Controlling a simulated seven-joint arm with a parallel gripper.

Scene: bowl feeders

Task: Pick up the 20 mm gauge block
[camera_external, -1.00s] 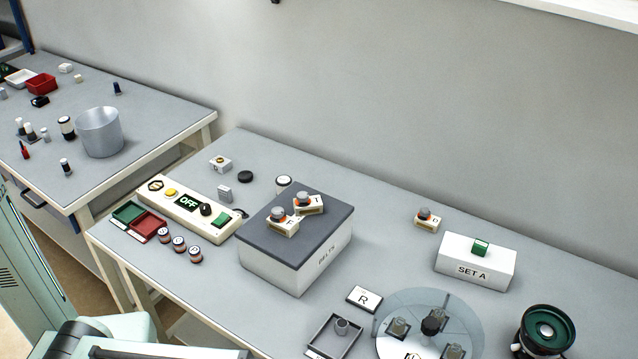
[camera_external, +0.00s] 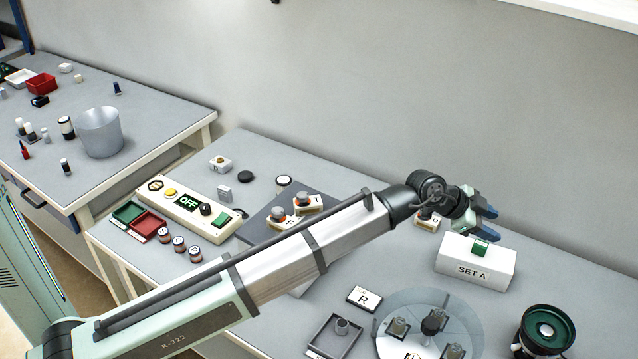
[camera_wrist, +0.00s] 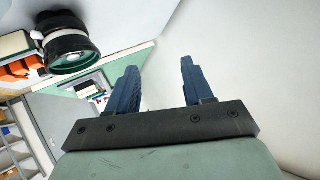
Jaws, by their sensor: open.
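I cannot read a 20 mm mark on any part. A small grey metallic block (camera_external: 224,191) stands on the bench behind the control strip, left of the dark-topped box; it may be the gauge block. A green piece (camera_external: 480,247) sits on top of the white SET A box (camera_external: 462,267). My gripper (camera_external: 491,224) is open, with blue fingers, above and behind the SET A box, far right of the grey block. In the wrist view my gripper (camera_wrist: 159,66) shows its two fingers apart with nothing between them.
The dark-topped box (camera_external: 262,229) with two knobbed pieces is partly hidden by my arm. The control strip (camera_external: 187,206) reads OFF. A round clear-covered plate (camera_external: 466,331), a grey tray (camera_external: 322,330) and a green-topped bowl (camera_external: 546,331) stand at the front. The right rear bench is clear.

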